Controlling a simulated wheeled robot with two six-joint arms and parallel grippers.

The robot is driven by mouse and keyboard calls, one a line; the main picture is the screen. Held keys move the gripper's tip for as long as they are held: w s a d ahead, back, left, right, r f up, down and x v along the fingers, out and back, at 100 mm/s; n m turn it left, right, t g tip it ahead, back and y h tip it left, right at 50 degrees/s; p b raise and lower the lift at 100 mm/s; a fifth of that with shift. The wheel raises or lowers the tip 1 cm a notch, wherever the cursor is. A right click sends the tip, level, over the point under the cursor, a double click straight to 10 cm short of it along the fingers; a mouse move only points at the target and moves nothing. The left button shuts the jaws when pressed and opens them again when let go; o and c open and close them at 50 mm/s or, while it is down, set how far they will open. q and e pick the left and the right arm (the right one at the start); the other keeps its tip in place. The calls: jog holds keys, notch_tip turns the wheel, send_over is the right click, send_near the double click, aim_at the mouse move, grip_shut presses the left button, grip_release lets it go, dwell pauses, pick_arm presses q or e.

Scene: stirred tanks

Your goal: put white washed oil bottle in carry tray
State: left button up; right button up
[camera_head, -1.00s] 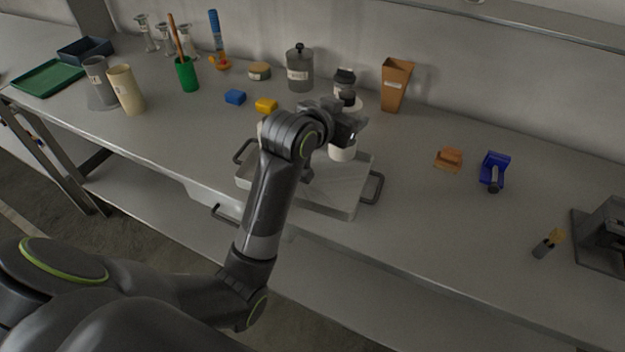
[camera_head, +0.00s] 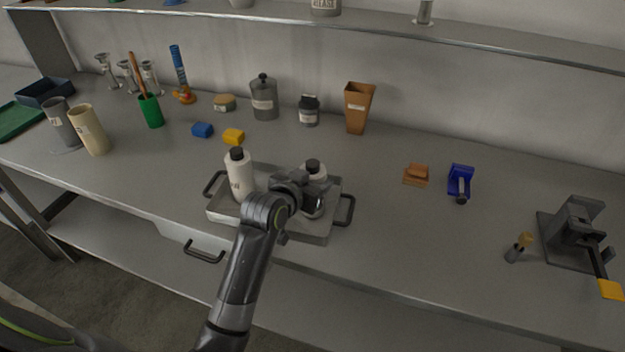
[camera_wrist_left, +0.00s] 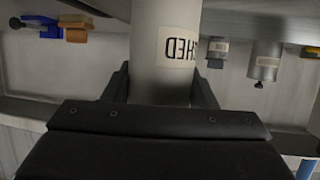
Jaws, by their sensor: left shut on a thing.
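My left gripper (camera_head: 311,203) is shut on a white bottle with a black cap (camera_head: 315,170). In the left wrist view the gripper's fingers (camera_wrist_left: 163,88) flank this white bottle (camera_wrist_left: 165,35), whose label shows upside down, ending in "HED". The bottle is at the right part of the carry tray (camera_head: 334,218), a shallow pale tray with dark side handles. The gripper hides its base, so I cannot tell if it touches the tray floor. A second white bottle with a black cap (camera_head: 240,178) stands upright in the tray's left part. My right gripper is not in view.

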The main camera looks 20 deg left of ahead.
pick_arm(q)
jog(key=o, duration=1.2)
jog(key=shift+f, duration=0.1)
jog(key=shift+s+r, duration=0.1)
jog(key=shift+r, duration=0.1)
jog(key=v, duration=1.1)
jog(key=shift+s, duration=0.35)
jog(key=shift+r, duration=0.1)
